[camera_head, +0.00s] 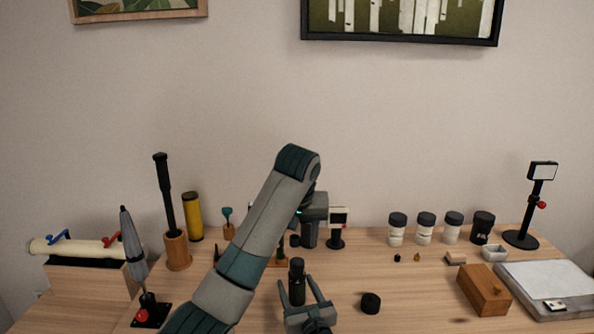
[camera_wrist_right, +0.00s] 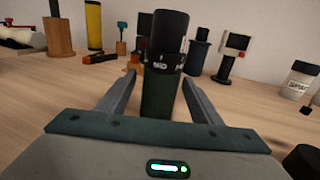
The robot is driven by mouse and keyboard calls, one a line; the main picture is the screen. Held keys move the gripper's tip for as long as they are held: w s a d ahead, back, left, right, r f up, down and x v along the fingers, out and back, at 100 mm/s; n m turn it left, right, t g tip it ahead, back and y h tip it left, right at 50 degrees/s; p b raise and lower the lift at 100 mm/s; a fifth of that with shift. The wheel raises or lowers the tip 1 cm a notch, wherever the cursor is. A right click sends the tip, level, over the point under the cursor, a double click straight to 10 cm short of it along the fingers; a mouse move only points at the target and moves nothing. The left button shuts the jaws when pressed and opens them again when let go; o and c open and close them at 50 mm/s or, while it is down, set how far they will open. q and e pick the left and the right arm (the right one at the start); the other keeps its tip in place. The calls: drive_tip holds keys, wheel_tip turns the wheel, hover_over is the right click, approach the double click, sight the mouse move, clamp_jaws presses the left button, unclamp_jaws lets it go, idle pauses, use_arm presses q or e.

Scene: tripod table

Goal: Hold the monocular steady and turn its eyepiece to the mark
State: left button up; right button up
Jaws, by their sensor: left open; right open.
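The monocular (camera_head: 297,284) stands upright on the table, front centre. In the right wrist view the monocular (camera_wrist_right: 161,98) has a black eyepiece (camera_wrist_right: 168,30) on top, a ring with small white markings and a dark green body. My right gripper (camera_head: 299,284) is open, its fingers on either side of the body; in its wrist view a gap shows beside the fingers (camera_wrist_right: 160,92). My left gripper (camera_head: 316,208) is raised behind the monocular, apart from it; its fingertips are hard to make out. The lower end of the monocular is hidden by the right gripper.
A black round cap (camera_head: 371,302) lies right of the monocular. Behind stand a small device with a screen (camera_head: 338,222) and several lidded jars (camera_head: 425,229). A wooden box (camera_head: 484,290) is at right. A yellow cylinder (camera_head: 192,216) and a wooden holder (camera_head: 177,250) are at left.

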drive_tip(key=shift+s, duration=0.1)
drive_tip(key=v, duration=1.1)
drive_tip(key=shift+s+d, duration=0.2)
drive_tip(key=shift+s, duration=0.15)
